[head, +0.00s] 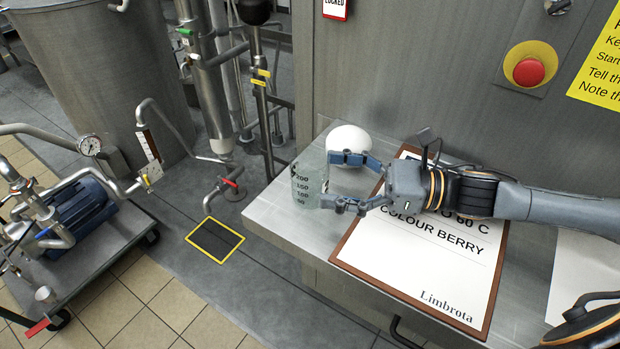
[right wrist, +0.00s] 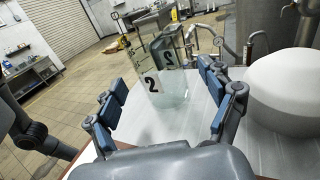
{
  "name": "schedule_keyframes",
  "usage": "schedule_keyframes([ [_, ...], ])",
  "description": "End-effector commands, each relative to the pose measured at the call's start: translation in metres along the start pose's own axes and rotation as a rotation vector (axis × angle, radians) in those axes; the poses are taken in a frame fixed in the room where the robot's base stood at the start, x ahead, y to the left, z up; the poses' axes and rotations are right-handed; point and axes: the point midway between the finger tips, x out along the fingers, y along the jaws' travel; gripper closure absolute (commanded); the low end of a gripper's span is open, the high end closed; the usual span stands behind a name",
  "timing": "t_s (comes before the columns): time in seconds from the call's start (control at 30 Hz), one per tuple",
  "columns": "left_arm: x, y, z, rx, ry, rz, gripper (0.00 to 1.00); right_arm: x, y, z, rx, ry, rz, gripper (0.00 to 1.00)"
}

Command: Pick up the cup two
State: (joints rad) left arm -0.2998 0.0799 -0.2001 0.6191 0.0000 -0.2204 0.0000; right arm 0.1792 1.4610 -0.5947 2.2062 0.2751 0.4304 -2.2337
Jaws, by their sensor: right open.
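Cup two is a clear beaker (head: 306,186) with graduation marks, upright near the left end of the steel counter (head: 272,214). In the right wrist view the cup (right wrist: 167,88) shows a black "2". My right gripper (head: 331,180) reaches in from the right, low over the counter, with its blue-padded fingers spread. The cup stands at the fingertips, with one finger to each side of it in the wrist view. I cannot tell whether either finger touches it. My left gripper is not in view.
A white rounded object (head: 349,137) stands close behind the upper finger. A brown-framed sign (head: 418,262) lies on the counter under my right arm. A red stop button (head: 529,72) is on the steel wall behind. A pump cart (head: 95,262) stands at left on the floor.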

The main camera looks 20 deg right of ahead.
Motion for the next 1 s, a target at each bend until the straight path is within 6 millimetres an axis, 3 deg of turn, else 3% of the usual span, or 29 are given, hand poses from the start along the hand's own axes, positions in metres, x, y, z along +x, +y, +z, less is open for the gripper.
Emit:
schedule_keyframes([
  [0.33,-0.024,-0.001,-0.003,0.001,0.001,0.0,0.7,0.037,0.0,0.005,-0.001,-0.005,0.001,0.18],
  [0.67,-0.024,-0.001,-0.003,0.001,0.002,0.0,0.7,0.042,0.001,0.002,-0.001,-0.001,0.002,0.18],
  [0.77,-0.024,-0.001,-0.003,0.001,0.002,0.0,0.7,0.042,0.001,0.002,-0.001,-0.001,0.002,0.33],
  [0.97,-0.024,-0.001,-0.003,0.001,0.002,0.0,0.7,0.042,0.001,0.002,-0.001,-0.002,0.002,0.73],
  [1.0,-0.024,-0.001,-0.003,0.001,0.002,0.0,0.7,0.042,0.001,0.002,-0.001,-0.002,0.002,0.75],
])
